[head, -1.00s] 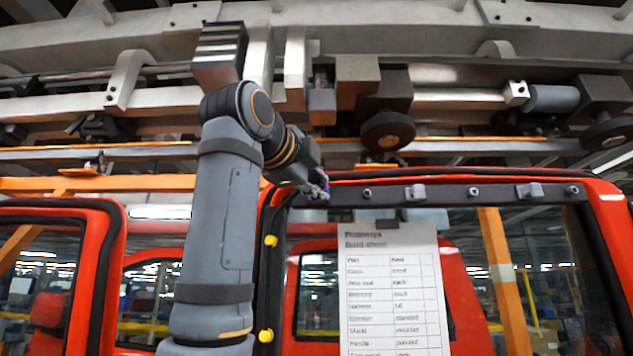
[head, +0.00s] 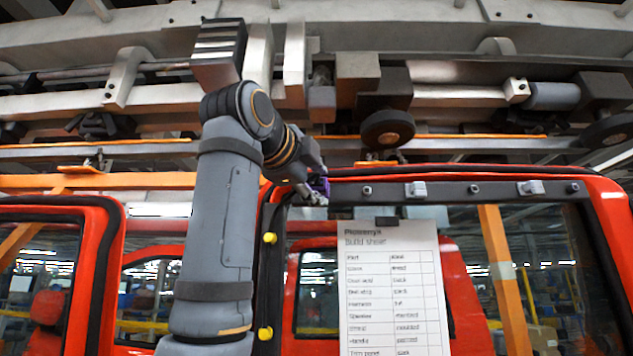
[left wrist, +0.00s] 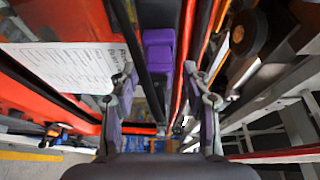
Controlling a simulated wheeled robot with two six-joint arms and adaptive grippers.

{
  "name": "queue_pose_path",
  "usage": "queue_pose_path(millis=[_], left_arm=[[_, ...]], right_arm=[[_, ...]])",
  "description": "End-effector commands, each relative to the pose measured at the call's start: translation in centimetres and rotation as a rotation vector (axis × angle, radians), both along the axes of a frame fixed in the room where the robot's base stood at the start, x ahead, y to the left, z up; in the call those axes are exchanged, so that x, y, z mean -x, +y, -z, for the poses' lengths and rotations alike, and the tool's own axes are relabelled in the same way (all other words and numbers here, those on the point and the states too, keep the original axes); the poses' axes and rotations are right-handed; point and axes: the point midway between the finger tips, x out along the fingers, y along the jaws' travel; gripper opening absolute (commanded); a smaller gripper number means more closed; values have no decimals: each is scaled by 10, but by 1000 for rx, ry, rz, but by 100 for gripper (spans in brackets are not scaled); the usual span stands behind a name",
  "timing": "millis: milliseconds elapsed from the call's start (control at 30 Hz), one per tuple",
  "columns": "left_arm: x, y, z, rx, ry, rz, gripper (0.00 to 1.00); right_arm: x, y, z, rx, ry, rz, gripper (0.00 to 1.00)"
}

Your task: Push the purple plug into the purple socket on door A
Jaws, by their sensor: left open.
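My left gripper (head: 316,194) is at the upper left corner of the red door frame (head: 470,174). The left wrist view shows its two fingers (left wrist: 161,84) spread apart and empty. A purple part (left wrist: 158,52) lies ahead between the fingertips, apart from both, against a dark strip along the frame. It has a smaller block and a longer block in line. I cannot tell plug from socket there, nor whether they are fully joined. A bit of purple (head: 320,184) shows beside the gripper in the head view, mostly hidden by it. My right gripper is not in view.
A printed build sheet (head: 392,290) hangs by a dark clip below the door's top edge. Overhead rails and a roller (head: 387,130) run close above the gripper. Yellow knobs (head: 269,238) sit on the left door edge. The door's window opening is otherwise clear.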

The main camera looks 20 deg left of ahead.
Motion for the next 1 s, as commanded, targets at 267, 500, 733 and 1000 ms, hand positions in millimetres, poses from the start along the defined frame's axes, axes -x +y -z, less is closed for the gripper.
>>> queue_pose_path(millis=[267,500,733,1000], left_arm=[[34,4,0,0,-4,1,48],[90,11,0,0,-4,0,48],[116,14,1,1,0,-1,48],[119,14,-7,0,1,-1,48]], right_arm=[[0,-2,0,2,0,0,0],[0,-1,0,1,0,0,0],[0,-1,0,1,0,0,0],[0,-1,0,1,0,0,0]])
